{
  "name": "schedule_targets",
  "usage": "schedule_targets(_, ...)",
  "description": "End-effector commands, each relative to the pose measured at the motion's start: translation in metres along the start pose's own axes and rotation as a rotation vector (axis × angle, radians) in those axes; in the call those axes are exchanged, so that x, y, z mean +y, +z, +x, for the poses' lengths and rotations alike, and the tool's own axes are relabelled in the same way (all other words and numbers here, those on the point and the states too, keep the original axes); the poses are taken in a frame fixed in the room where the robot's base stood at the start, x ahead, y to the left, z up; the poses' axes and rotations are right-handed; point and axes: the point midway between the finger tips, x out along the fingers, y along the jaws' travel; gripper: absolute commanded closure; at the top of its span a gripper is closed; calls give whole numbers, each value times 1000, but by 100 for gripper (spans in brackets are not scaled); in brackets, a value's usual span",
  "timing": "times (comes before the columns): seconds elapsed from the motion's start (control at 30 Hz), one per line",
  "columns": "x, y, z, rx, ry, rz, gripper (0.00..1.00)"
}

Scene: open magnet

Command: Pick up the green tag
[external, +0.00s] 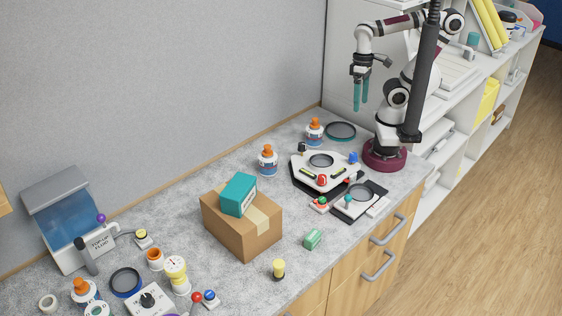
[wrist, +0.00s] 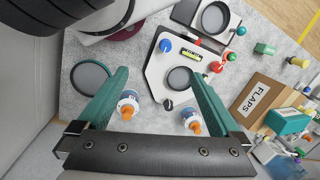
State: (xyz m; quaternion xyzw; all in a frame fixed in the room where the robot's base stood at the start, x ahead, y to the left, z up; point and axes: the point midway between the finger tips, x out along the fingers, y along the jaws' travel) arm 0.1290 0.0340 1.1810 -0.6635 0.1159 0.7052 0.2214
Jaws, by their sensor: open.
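A small green block-like piece (external: 312,239) lies on the grey speckled counter near its front edge, right of the cardboard box. It looks like the green tag, though I cannot make out a tag shape. It also shows in the wrist view (wrist: 264,48) at the upper right. My gripper (external: 360,106) hangs high above the back right of the counter, far from the green piece. In the wrist view its two teal fingers (wrist: 158,76) are spread wide with nothing between them.
A cardboard box (external: 240,233) carries a teal box (external: 239,194). A white device (external: 325,172) with coloured knobs, orange-capped bottles (external: 267,161) and a dark dish (external: 341,130) stand nearby. A yellow-topped piece (external: 279,268) stands left of the green one. The counter around the green piece is clear.

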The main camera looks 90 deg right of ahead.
Motion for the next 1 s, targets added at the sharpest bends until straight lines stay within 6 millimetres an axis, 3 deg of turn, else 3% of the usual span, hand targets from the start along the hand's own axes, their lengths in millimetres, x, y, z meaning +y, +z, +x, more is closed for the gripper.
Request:
schedule_targets(0.03, -4, 0, -20, 9, -5, -1, 0)
schedule_targets(0.17, -22, -34, -42, -19, 179, -411, 0)
schedule_targets(0.27, -49, -64, -56, -38, 325, -732, 0)
schedule_targets(0.37, -95, -92, -64, -64, 490, -1077, 0)
schedule_targets(0.43, -138, -105, -65, -86, 623, -1329, 0)
schedule_targets(0.53, -207, -110, -57, -120, 827, -1666, 0)
schedule_targets(0.7, -308, -77, -29, -173, 1150, -2084, 0)
schedule_targets(0.8, -351, -45, -10, -197, 1321, -2252, 0)
schedule_targets(1.0, -407, 35, 32, -237, 1655, -2488, 0)
